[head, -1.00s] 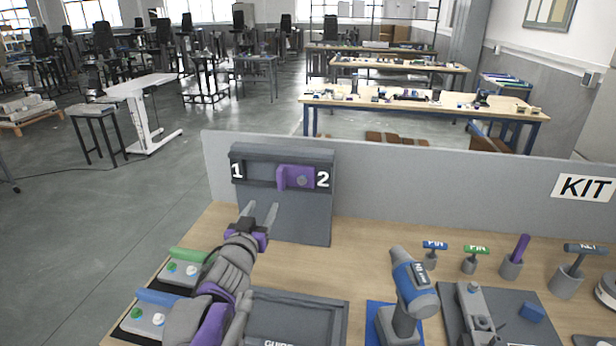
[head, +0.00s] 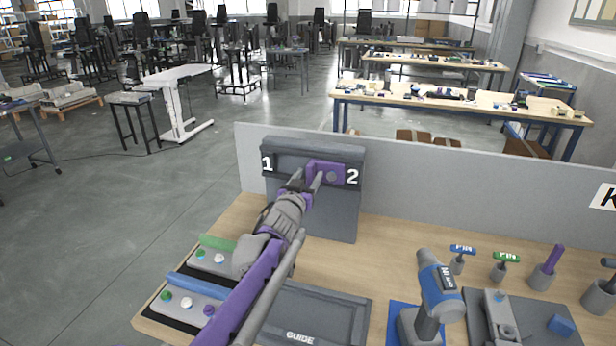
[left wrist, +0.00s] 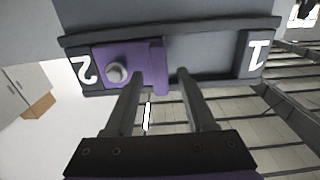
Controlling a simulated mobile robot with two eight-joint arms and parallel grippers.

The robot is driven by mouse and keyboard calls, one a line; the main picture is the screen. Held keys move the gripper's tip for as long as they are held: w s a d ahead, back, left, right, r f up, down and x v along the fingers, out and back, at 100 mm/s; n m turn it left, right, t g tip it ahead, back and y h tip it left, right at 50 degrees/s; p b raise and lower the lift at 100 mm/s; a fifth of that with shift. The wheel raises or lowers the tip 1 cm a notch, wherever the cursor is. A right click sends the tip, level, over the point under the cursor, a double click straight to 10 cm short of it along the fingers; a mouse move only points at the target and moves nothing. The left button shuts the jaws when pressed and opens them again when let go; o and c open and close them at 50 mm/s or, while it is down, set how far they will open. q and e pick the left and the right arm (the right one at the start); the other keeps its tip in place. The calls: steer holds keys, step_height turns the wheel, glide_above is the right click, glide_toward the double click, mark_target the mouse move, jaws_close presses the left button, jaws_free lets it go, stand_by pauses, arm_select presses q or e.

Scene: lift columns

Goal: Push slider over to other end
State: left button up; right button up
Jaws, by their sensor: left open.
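The purple slider (head: 335,168) sits in the dark track of an upright grey panel (head: 335,215), at the end marked 2. It has a round grey knob and a raised flange on the side facing 1. My left gripper (head: 308,176) is open at the slider's flange side. In the left wrist view, which shows the panel inverted, the slider (left wrist: 120,55) is at the left, and the flange appears between the two fingers of the gripper (left wrist: 158,76). I cannot tell whether either finger touches it. The track towards 1 is empty. My right gripper is out of view.
A grey partition (head: 450,190) stands behind the panel. On the wooden bench are a blue-grey power drill (head: 437,290), a guide tray (head: 330,315), button boxes with green and blue bars (head: 200,285) at left, and several small tools at right.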

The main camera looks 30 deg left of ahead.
arm_select(q)
jaws_close()
stand_by(1.4)
